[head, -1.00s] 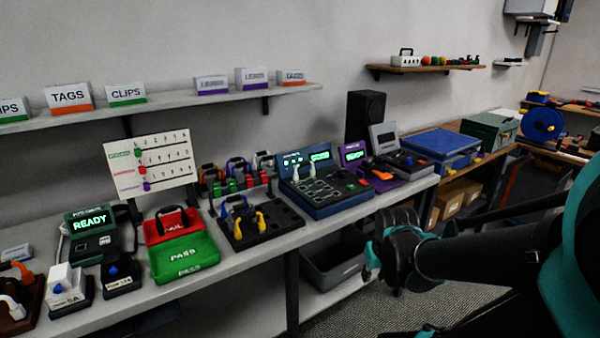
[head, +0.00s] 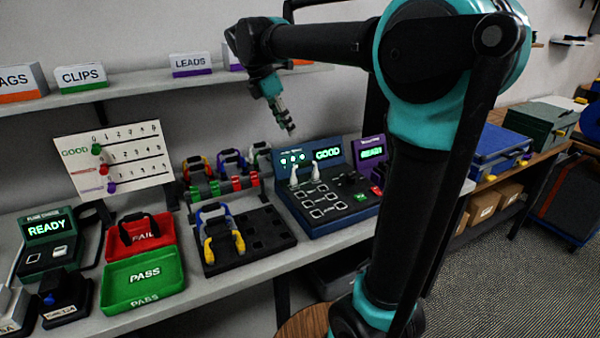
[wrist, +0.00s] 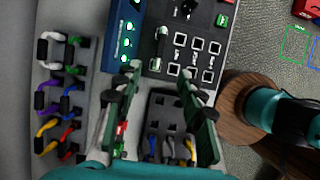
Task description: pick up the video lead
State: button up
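No readable label shows which cable is the video lead. Blue (head: 208,212), grey and yellow (head: 238,240) leads are in the front black tray (head: 283,240); the blue (wrist: 152,150) and yellow (wrist: 191,150) ones also show in the wrist view. The back rack (wrist: 48,105) holds white (wrist: 48,38), purple (wrist: 42,98), blue (wrist: 66,104) and orange-yellow (wrist: 48,126) leads. My gripper (head: 285,122) hangs above the bench, pointing down. In the wrist view my gripper (wrist: 160,95) has its fingers wide apart with nothing held, above the front tray.
A tester (head: 330,205) reading GOOD stands right of the front tray, with two white upright pieces on it. Red FAIL (head: 143,240) and green PASS (head: 142,283) trays lie left; a black-handled lead is in the red one. A label shelf (head: 170,83) runs behind. A round wooden stool (wrist: 232,100) stands nearby.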

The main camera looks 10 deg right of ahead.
aim_at(304, 162)
jog(key=x, duration=1.6)
jog(key=shift+s, duration=0.1)
jog(key=shift+r, duration=0.1)
jog(key=shift+c, duration=0.4)
grip_shut()
